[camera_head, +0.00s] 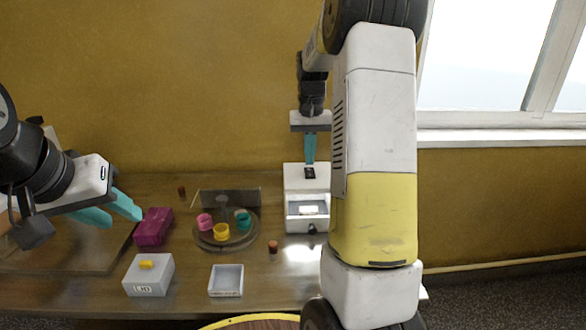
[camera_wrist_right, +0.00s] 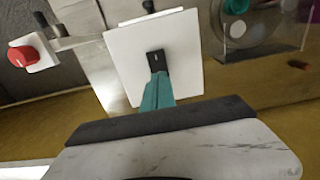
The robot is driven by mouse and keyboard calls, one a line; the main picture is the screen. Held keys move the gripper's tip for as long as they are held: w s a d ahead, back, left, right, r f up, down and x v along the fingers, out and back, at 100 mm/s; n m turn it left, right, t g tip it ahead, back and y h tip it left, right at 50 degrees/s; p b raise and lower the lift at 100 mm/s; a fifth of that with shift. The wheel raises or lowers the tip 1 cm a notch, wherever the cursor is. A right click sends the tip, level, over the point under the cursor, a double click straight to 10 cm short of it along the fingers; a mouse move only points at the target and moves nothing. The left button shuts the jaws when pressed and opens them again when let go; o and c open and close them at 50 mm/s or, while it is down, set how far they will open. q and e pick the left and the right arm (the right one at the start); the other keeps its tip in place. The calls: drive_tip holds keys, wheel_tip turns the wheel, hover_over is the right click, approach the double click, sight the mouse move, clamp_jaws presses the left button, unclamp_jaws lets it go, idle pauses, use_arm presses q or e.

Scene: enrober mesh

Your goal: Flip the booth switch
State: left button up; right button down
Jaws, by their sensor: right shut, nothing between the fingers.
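The white booth (camera_head: 307,184) stands at the back right of the table, with a lit open chamber in its front. Its black switch (camera_head: 310,173) is on the white top panel and also shows in the right wrist view (camera_wrist_right: 155,58). My right gripper (camera_head: 309,160) points down at the switch with its teal fingers together and empty. In the right wrist view its fingertips (camera_wrist_right: 158,78) overlap the lower end of the switch; I cannot tell whether they touch it. My left gripper (camera_head: 115,214) is at the left, above the table, with its teal fingers apart and nothing between them.
A round stand (camera_head: 225,242) holds pink, yellow and teal cups left of the booth. A magenta box (camera_head: 153,227), a labelled grey box (camera_head: 149,281) and a white tray (camera_head: 226,281) lie further left and in front. A small brown piece (camera_head: 273,246) lies near the booth. My right arm hides the table's right end.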

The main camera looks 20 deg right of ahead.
sight(309, 170)
drive_tip(key=shift+f, duration=0.9)
idle(0.6)
drive_tip(key=shift+r, duration=3.55)
drive_tip(key=s+a+r+n+t+y, duration=0.1)
drive_tip(key=s+a+r+t, duration=0.2)
drive_tip(key=s, duration=0.4)
drive_tip(key=s+a+r+n, duration=0.1)
drive_tip(key=s+a+r, duration=0.2)
drive_tip(key=s+a, duration=0.25)
drive_tip(key=s+a+f+t, duration=0.1)
drive_tip(key=s+a, duration=0.1)
drive_tip(key=s, duration=0.4)
drive_tip(key=s+a+f+n+t+y, duration=0.1)
drive_tip(key=s+a+t, duration=0.1)
drive_tip(key=s, duration=0.5)
drive_tip(key=shift+a+f, duration=0.4)
drive_tip(key=shift+a, duration=0.4)
